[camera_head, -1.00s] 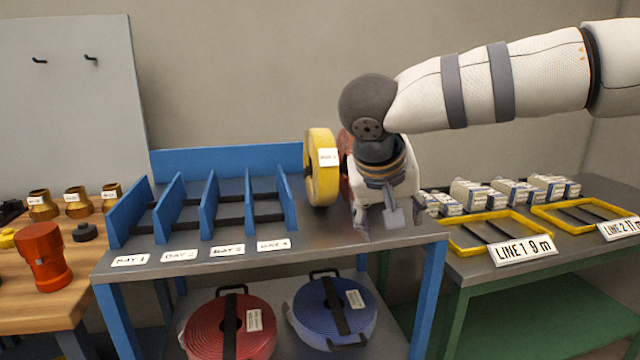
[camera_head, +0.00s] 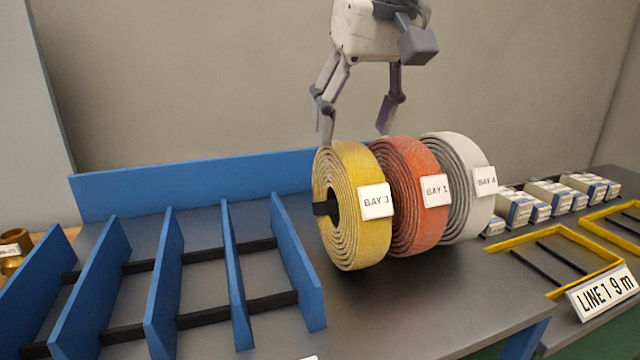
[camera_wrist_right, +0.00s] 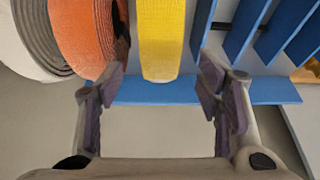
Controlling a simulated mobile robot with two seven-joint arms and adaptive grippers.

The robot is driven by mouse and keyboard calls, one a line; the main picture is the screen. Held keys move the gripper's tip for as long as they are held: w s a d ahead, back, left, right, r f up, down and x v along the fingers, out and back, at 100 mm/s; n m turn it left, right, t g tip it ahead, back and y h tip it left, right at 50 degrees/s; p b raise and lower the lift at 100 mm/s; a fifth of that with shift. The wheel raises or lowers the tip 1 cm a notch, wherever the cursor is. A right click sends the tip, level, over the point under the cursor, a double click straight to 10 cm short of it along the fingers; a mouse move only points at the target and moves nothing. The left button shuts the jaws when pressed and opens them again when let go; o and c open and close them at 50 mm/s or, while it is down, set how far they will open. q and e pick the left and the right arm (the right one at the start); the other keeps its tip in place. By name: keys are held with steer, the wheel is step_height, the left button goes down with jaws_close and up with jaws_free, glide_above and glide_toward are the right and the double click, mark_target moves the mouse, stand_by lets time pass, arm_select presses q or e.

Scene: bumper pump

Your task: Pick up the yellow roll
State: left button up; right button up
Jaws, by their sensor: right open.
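The yellow roll (camera_head: 352,229) stands upright on its edge on the grey table, right of the blue rack, with a "BAY 3" tag. My right gripper (camera_head: 356,135) is open and empty, fingers pointing down, at the height of the roll's top and a little above it. In the right wrist view the yellow roll (camera_wrist_right: 161,40) lies between the two spread fingers of the gripper (camera_wrist_right: 162,92), touching neither as far as I can tell. My left gripper is not in view.
An orange roll (camera_head: 407,218) tagged "BAY 1" stands close beside the yellow one, then a white roll (camera_head: 462,205) tagged "BAY 4". The blue rack (camera_head: 165,270) with empty bays is at left. A yellow tray (camera_head: 557,290) and small boxes (camera_head: 519,207) are at right.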

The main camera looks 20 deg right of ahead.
mark_target(343, 182)
steer(key=f, duration=0.3)
steer(key=shift+s, duration=0.2)
steer(key=x, duration=0.8)
steer(key=shift+w, duration=0.3)
steer(key=shift+r, duration=0.1)
jaws_close()
